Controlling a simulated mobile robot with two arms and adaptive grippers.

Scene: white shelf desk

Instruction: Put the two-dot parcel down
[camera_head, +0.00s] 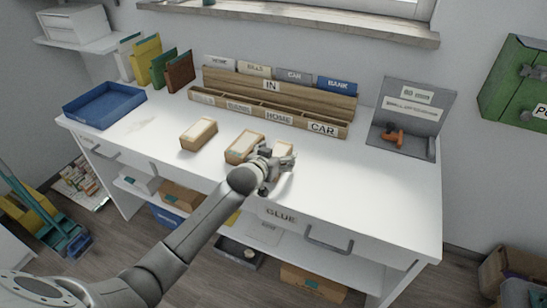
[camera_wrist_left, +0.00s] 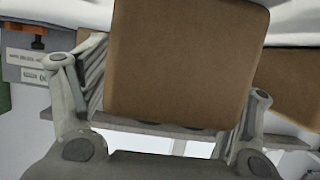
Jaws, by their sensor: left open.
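Three brown box parcels with pale tops are on the white desk in the head view: a left parcel (camera_head: 199,134), a middle parcel (camera_head: 244,147) and a right parcel (camera_head: 284,148). No dots are readable on any, so I cannot tell which is the two-dot parcel. My left gripper (camera_head: 279,162) is open at the right parcel and partly hides it. In the left wrist view, a large brown parcel face (camera_wrist_left: 185,65) fills the space between the open fingers; whether they touch it is unclear. Another brown parcel (camera_wrist_left: 290,85) is at right there. My right gripper is not in view.
A wooden sorter (camera_head: 270,100) with labelled slots stands behind the parcels. A blue tray (camera_head: 104,105) is at the desk's left, with upright folders (camera_head: 180,72) behind it. A grey board (camera_head: 408,110) with an orange item stands at right. The front right desktop is clear.

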